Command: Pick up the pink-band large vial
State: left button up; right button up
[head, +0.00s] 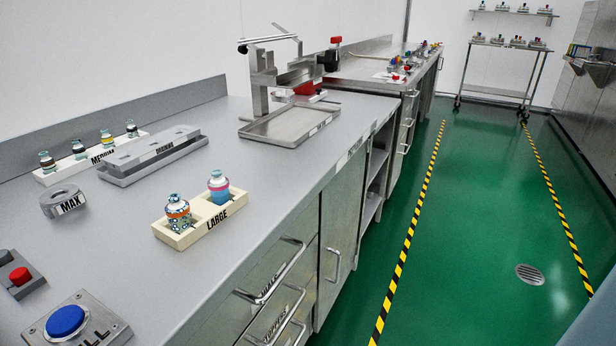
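The pink-band large vial (219,187) stands upright in the right compartment of a cream holder (207,231) labelled LARGE. It has a pink band above a blue lower part, and its base is hidden by the holder wall. A second large vial (178,214) with an orange and patterned surface stands in the left compartment. The holder sits on the grey counter near its front edge. Neither of my grippers shows in the head view.
A blue button (65,321) and red button (20,276) are front left. A metal tray (290,122) stands farther back. Counter around the holder is clear.

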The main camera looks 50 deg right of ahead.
aim_at(218, 186)
jog(key=z, duration=1)
jog(key=i+l+u, duration=0.15)
jog(key=l, duration=0.2)
jog(key=i+l+u, duration=0.1)
jog(key=l, duration=0.25)
